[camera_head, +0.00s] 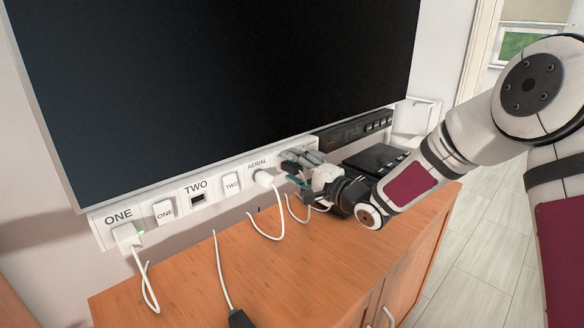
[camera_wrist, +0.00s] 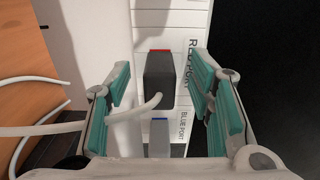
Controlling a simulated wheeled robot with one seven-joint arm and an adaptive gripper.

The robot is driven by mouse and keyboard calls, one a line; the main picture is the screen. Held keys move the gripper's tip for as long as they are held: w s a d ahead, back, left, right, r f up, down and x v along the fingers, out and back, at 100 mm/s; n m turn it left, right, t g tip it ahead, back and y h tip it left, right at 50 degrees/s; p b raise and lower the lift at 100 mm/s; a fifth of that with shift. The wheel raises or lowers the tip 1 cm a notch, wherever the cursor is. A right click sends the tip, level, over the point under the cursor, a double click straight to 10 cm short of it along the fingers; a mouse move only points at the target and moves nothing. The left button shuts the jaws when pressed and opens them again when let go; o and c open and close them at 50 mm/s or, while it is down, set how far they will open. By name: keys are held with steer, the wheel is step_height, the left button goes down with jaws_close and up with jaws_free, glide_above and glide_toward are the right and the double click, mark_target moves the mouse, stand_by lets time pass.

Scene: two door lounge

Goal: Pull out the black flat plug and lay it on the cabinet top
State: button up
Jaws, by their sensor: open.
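In the wrist view a black block-shaped plug (camera_wrist: 160,78) with a white cable sits at the port labelled RED PORT, just below a red mark. My gripper (camera_wrist: 158,72) is open, with one teal-padded finger on each side of the plug, and gaps show between pads and plug. In the head view my gripper (camera_head: 298,168) is at the wall strip under the screen and largely hides the plug. The wooden cabinet top (camera_head: 275,285) lies below the strip.
A grey plug (camera_wrist: 158,142) sits close by at BLUE PORT. White plugs at ONE (camera_head: 127,234) and AERIAL (camera_head: 264,178) trail cables over the cabinet. A black box (camera_head: 375,158) stands right of my gripper. A dark cable end (camera_head: 240,318) lies at the front. The middle front top is mostly clear.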

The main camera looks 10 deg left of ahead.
mark_target(299, 171)
steer(key=shift+c, duration=0.3)
stand_by(0.6)
jaws_close()
steer(key=shift+d, duration=0.1)
steer(key=shift+p+v, duration=1.35)
steer(key=shift+v, duration=1.55)
